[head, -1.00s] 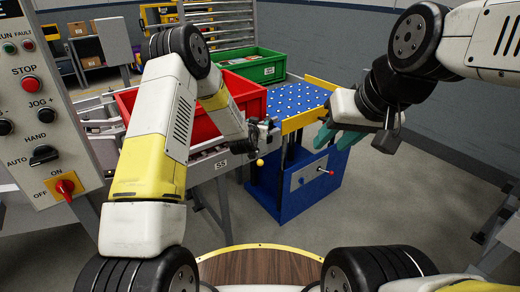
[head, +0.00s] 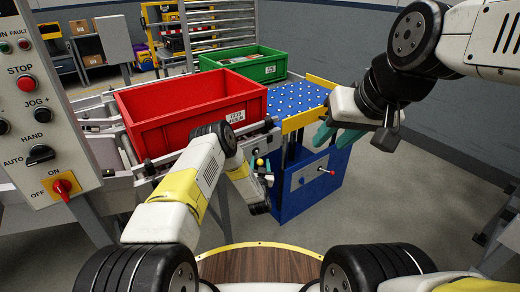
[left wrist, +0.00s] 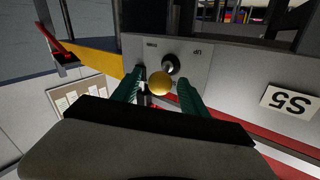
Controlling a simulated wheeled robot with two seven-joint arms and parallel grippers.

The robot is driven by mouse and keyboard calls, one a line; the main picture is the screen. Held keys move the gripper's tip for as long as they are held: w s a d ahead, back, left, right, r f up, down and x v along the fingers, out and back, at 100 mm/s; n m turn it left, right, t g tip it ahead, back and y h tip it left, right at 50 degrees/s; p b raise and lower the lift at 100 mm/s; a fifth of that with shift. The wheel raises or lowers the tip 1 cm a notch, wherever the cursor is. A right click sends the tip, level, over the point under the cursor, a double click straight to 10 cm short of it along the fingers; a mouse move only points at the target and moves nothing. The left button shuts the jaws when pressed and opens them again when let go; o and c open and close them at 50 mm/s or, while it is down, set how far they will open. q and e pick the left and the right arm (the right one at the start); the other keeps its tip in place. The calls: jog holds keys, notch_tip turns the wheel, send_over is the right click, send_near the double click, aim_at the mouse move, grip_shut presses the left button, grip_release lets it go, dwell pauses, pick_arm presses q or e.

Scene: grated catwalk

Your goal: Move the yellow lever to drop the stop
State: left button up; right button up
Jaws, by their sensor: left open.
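The lever's yellow ball knob (head: 259,161) shows small at the end of the conveyor in the head view. In the left wrist view the yellow knob (left wrist: 160,84) sits between the two green fingers, in front of a dark pivot on a grey plate (left wrist: 205,62). My left gripper (head: 266,168) is open around the knob's line, with a finger on each side; I cannot tell whether either touches it. The stop cannot be made out. My right gripper (head: 336,134) is open and empty by the ball table.
A red crate (head: 150,146) stands on the conveyor, with a green crate (head: 270,75) behind. The blue lift table (head: 318,198) has a ball top (head: 295,98) and its own red-knobbed lever (head: 331,172). A control panel (head: 50,120) is at left. Floor at right is clear.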

pick_arm(q)
jog(key=w, duration=0.3)
jog(key=shift+w, duration=0.2)
jog(key=shift+c, duration=0.4)
grip_shut()
jog(key=shift+d, duration=0.1)
